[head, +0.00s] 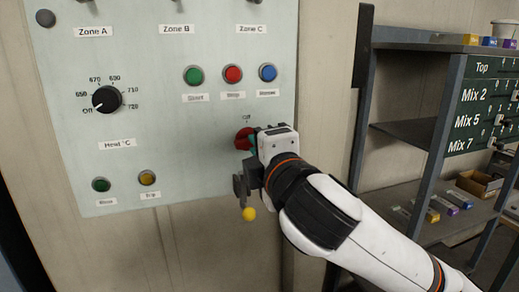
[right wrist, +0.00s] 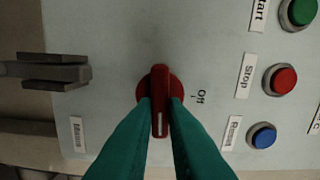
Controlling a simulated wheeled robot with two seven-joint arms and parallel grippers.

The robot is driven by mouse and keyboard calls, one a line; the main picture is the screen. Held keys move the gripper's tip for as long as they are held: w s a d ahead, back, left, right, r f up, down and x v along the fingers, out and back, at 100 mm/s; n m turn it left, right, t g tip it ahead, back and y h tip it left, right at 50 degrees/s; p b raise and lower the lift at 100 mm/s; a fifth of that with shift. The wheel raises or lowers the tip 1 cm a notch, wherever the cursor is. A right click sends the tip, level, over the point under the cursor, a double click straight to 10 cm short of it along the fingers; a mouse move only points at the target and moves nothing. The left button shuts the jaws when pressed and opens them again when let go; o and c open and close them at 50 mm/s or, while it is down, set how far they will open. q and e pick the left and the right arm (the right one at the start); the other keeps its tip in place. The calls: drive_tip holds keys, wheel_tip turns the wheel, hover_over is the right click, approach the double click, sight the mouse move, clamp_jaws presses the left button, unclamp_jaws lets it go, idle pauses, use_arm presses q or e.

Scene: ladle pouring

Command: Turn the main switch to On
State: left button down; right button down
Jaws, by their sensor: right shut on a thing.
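The main switch is a red rotary knob (head: 243,139) low on the right side of the pale control panel (head: 200,130). It also shows in the right wrist view (right wrist: 160,85), its grip bar lying along the line of my fingers. The white mark on the bar points at my gripper, to the panel's right, a quarter turn from the "Off" label (right wrist: 201,97). My right gripper (right wrist: 160,115) is shut on the knob, one teal finger on each side of the bar. Any "On" label is hidden. My left gripper is not in view.
Green, red (head: 233,74) and blue buttons sit above the knob. A black heat dial (head: 107,99) is at left. A grey handle (right wrist: 45,70) and yellow ball (head: 249,214) are close below my gripper. Shelving (head: 420,150) with small boxes stands at right.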

drive_tip(key=shift+r+m, duration=0.1)
drive_tip(key=shift+m, duration=0.5)
drive_tip(key=c, duration=1.7)
unclamp_jaws()
drive_tip(key=shift+o, duration=1.2)
drive_tip(key=shift+w+a, duration=0.1)
drive_tip(key=b+v, duration=0.3)
drive_tip(key=v, duration=0.9)
